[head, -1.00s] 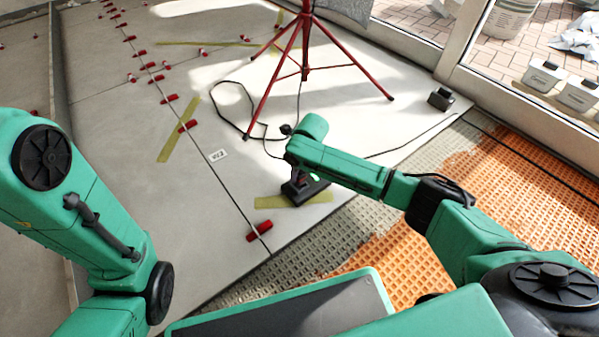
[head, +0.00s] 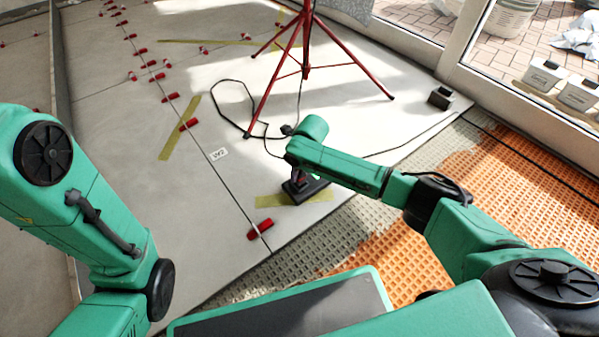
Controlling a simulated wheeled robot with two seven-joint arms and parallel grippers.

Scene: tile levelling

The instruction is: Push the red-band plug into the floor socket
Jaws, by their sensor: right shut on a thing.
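My right gripper (head: 298,179) points down at the floor in the middle of the head view and is shut on a small dark thing with a hint of red, which seems to be the red-band plug. The fingers and wrist hide most of it. A flat black block (head: 318,187), apparently the floor socket, lies right under the gripper on the pale tile. I cannot tell how deep the plug sits in it. My left arm shows at the left, but its gripper is out of view.
Yellow tape (head: 268,201) and a red wedge (head: 260,229) lie beside the block. A red tripod (head: 305,45) stands behind, with a loose black cable (head: 217,81) around its foot. A dark box (head: 440,97) stands at the right, near orange matting (head: 480,185).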

